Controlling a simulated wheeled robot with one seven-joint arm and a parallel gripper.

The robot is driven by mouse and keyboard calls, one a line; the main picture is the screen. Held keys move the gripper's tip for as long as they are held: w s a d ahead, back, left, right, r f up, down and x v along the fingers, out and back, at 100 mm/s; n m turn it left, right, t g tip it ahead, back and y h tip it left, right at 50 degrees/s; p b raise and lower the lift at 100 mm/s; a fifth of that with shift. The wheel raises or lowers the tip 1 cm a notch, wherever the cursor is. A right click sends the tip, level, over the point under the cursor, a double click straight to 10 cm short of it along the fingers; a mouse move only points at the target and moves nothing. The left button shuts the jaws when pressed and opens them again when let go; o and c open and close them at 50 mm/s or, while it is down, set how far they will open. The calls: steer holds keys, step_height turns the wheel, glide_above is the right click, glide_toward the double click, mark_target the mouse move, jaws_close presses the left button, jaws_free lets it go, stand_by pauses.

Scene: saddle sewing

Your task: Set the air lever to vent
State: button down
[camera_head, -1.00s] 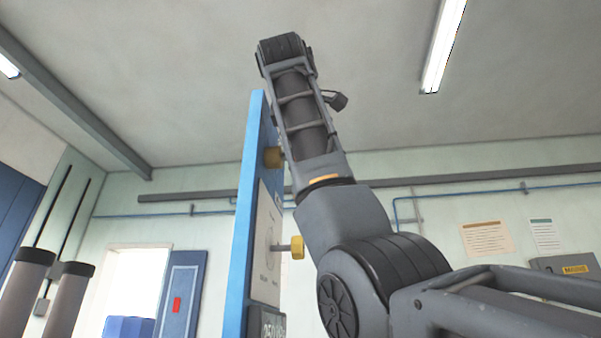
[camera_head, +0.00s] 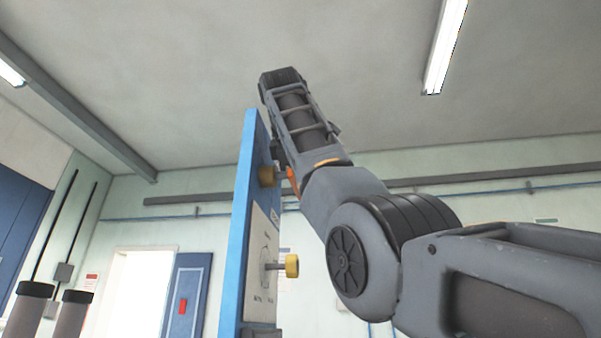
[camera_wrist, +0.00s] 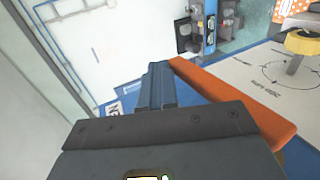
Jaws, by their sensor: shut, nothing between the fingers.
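An orange bar (camera_wrist: 235,100), which looks like the air lever's handle, runs diagonally across the wrist view. My gripper (camera_wrist: 158,75) is shut and empty, close along the left side of the bar; I cannot tell whether they touch. My gripper's fingertips are not visible there. A label on the panel is partly hidden by my gripper in the wrist view, so the lever's setting cannot be read.
A lower yellow knob (camera_head: 291,265) stands out on a stem from a white dial plate (camera_head: 262,235); it also shows in the wrist view (camera_wrist: 303,41). Two grey cylinders with dark caps stand at left.

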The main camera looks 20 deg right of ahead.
stand_by(0.5)
steer(key=b+v, duration=0.1)
steer(key=v, duration=0.6)
steer(key=shift+s+a+r+b, duration=0.2)
steer(key=shift+s+b, duration=0.1)
steer(key=shift+b, duration=0.1)
steer(key=shift+d+f, duration=0.1)
